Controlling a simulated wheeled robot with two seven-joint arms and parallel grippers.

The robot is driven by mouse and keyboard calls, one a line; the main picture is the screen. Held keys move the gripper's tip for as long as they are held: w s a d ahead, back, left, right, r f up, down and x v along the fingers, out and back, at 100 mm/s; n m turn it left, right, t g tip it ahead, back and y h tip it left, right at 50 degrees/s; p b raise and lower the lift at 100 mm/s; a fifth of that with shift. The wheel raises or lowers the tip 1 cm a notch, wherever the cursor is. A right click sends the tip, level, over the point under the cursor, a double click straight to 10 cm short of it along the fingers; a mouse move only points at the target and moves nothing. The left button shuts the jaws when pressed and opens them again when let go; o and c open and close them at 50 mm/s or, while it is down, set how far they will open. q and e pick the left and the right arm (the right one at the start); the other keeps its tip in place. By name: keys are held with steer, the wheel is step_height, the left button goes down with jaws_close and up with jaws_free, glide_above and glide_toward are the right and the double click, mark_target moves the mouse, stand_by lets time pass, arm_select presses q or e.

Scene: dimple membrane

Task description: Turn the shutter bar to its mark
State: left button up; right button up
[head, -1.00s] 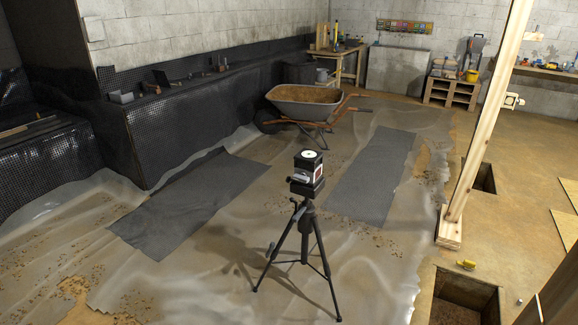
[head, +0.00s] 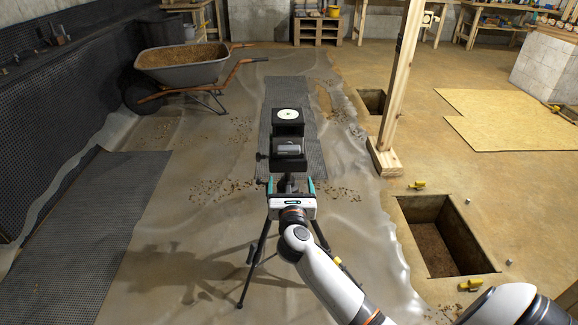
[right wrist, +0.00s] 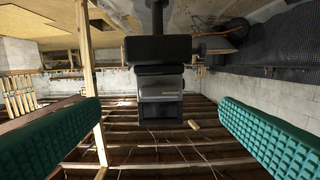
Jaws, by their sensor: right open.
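A black levelling instrument (head: 275,161) stands upright on a black tripod (head: 262,244) in the middle of the head view. A pale round disc (head: 288,114) lies on its top. A grey bar (head: 288,149), which looks like the shutter bar, lies crosswise on its near face. The bar also shows in the right wrist view (right wrist: 160,89). I cannot make out its mark. My right gripper (head: 290,186) is open and empty, just in front of and below the instrument. Its green fingers are wide apart in the wrist view, touching nothing. My left gripper is not in view.
A wheelbarrow (head: 184,62) stands at the upper left. A timber post (head: 402,80) rises right of the tripod. An open pit (head: 437,249) lies at the right, with a yellow item (head: 417,185) near its edge. Plastic sheet and dark membrane (head: 90,230) cover the floor.

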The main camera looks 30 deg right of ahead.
mark_target(289, 153)
steer(key=shift+h, duration=0.3)
steer(key=x, duration=0.3)
steer(key=r+b+x, duration=0.1)
steer(key=x, duration=0.3)
steer(key=b+x, duration=0.1)
steer(key=x, duration=0.3)
steer(key=shift+w+r, duration=0.15)
steer(key=shift+w, duration=0.05)
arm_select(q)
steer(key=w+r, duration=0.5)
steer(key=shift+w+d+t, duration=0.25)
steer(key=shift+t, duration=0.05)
arm_select(e)
steer(key=shift+w+d, duration=0.2)
steer(key=shift+w, duration=0.1)
steer(key=shift+c, duration=0.2)
steer(key=c, duration=0.9)
steer(key=shift+c, duration=0.2)
